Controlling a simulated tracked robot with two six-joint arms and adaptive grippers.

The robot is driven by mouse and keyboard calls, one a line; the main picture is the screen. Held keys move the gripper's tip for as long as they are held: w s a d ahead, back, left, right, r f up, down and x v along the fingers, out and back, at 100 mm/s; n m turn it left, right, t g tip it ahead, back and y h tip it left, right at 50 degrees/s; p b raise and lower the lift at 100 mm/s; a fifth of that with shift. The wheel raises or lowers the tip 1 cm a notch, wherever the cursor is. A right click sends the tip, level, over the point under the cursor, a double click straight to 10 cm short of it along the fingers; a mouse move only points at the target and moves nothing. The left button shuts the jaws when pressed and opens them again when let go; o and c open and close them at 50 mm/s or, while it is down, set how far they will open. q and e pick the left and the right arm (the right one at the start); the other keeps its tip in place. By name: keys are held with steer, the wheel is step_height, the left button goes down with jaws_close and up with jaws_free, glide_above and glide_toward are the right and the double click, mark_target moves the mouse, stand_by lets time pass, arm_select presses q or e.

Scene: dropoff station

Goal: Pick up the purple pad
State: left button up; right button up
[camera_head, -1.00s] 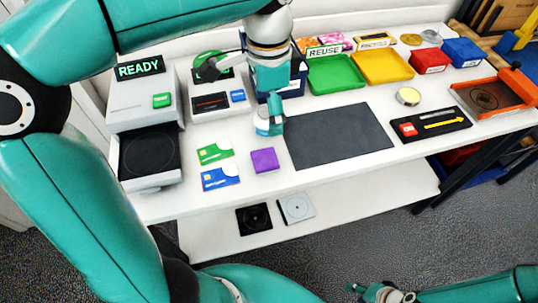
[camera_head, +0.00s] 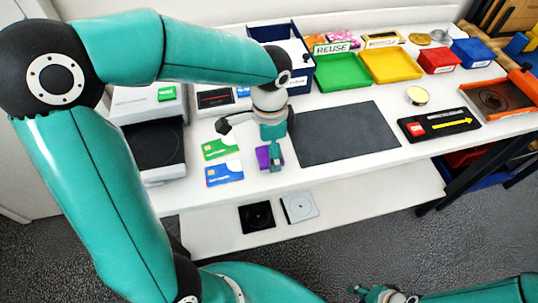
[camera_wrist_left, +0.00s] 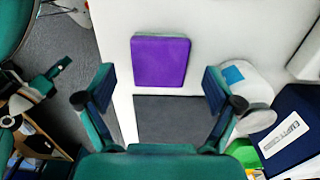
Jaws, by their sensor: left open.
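The purple pad (camera_head: 263,157) lies flat on the white table, left of the dark grey mat, partly hidden by my left gripper in the head view. In the left wrist view the purple pad (camera_wrist_left: 160,62) shows whole, ahead of and between the fingers. My left gripper (camera_head: 275,160) is above the pad, pointing down. In the left wrist view its fingers (camera_wrist_left: 160,85) are spread wide with nothing between them. My right gripper (camera_head: 385,295) is low at the bottom edge, away from the table; its jaws are too small to judge.
Green and blue cards (camera_head: 224,174) lie just left of the pad. The dark mat (camera_head: 345,132) is to the right. Green (camera_head: 342,73) and yellow trays (camera_head: 391,64) and a dark blue bin (camera_head: 300,75) stand behind. A lower shelf (camera_head: 350,206) holds two square plates.

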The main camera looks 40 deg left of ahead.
arm_select(q)
steer(key=shift+f, duration=0.7)
steer(key=c, duration=1.3)
steer(key=shift+r, duration=0.15)
step_height(320, 180, up, 20)
steer(key=p, duration=0.2)
steer(key=o, duration=0.5)
steer(key=c, duration=0.3)
steer(key=shift+f, duration=0.2)
